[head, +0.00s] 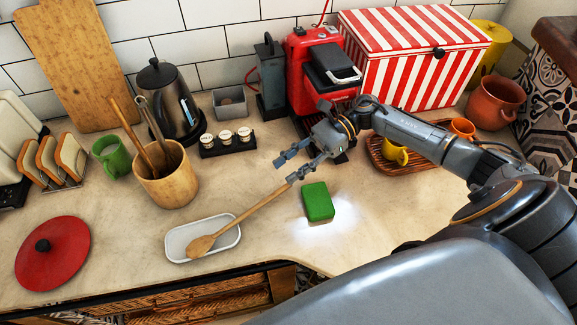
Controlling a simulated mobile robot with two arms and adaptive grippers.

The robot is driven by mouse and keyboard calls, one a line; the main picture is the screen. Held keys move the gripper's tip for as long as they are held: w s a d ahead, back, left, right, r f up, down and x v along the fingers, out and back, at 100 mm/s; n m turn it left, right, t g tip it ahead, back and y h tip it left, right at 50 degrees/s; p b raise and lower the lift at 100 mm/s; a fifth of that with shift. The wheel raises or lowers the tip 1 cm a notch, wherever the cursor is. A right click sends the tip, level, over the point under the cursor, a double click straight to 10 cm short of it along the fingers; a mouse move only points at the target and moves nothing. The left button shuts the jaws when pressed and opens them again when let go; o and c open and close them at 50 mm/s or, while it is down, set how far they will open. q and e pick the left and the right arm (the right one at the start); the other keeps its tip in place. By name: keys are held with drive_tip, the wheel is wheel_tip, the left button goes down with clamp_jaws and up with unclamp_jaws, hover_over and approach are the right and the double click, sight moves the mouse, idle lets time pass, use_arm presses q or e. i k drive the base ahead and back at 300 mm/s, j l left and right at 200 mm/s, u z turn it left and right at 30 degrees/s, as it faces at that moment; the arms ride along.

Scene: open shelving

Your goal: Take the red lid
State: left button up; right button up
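The red lid (66,262) is a round disc with a black knob, lying knob up on the counter at the far left front. My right gripper (287,168) is over the middle of the counter, well to the right of the lid. Its two fingers are apart and I see nothing between them. The lower fingertip overlaps the handle end of a wooden spoon (247,213); I cannot tell whether they touch. My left gripper does not show.
The spoon's head is on a white dish (182,241). A green sponge (318,201) lies to its right. A wooden utensil pot (170,183), green mug (110,157) and toast rack (62,181) stand behind the lid. Bare counter lies between lid and dish.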

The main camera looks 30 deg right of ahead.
sight(54, 251)
drive_tip(key=k+j, duration=0.75)
drive_tip(key=j, duration=0.25)
drive_tip(key=k+j, duration=0.4)
drive_tip(key=j, duration=0.1)
